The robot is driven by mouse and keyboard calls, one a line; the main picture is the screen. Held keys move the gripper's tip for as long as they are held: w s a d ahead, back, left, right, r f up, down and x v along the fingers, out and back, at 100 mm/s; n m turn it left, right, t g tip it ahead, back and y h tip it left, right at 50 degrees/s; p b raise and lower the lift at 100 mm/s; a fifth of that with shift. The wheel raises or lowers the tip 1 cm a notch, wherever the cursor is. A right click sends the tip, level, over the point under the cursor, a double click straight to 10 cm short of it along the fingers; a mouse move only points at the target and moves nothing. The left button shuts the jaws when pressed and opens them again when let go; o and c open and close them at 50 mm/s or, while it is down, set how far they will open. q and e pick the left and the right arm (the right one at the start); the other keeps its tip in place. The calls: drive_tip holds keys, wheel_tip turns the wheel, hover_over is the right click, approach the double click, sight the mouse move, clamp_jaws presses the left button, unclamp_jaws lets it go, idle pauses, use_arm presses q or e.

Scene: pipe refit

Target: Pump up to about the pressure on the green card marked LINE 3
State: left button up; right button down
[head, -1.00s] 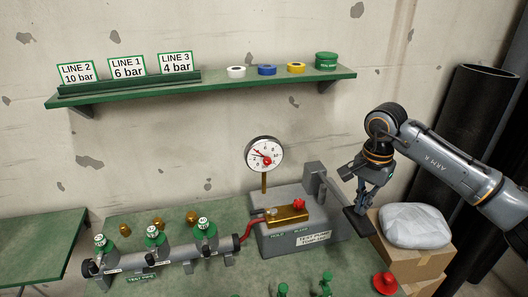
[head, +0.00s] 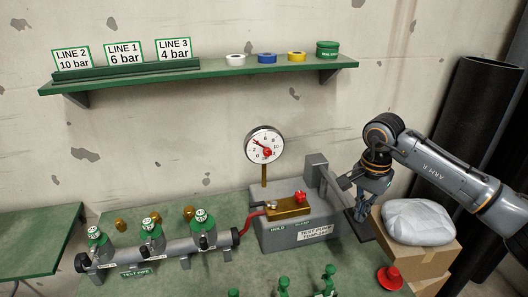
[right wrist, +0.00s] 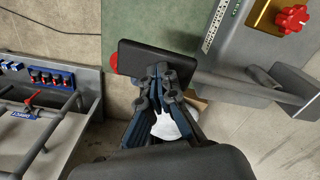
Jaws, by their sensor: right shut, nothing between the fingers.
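The LINE 3 card (head: 173,52) stands on the shelf and reads 4 bar. The round pressure gauge (head: 264,144) stands behind the test pump; its red needle points up and left, roughly around 4, too small to read exactly. The grey test pump (head: 282,234) has a lever running to the right, ending in a black pad (right wrist: 158,58). My right gripper (head: 362,218) is shut and empty over the lever's outer end. In the right wrist view my fingertips (right wrist: 162,72) are right at the pad; contact is not certain. My left gripper is out of view.
A red valve knob (head: 300,197) sits on the pump's brass block. The test pipe (head: 182,249) with green-topped valves lies to the left. A grey bag (head: 418,222) on cardboard boxes is just right of my gripper. A red cap (head: 390,278) lies in front.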

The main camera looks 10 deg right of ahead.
wheel_tip(320, 180, down, 3)
drive_tip(key=shift+f+b, duration=0.15)
drive_tip(key=shift+b, duration=0.8)
wheel_tip(320, 180, up, 9)
drive_tip(key=p, duration=0.6)
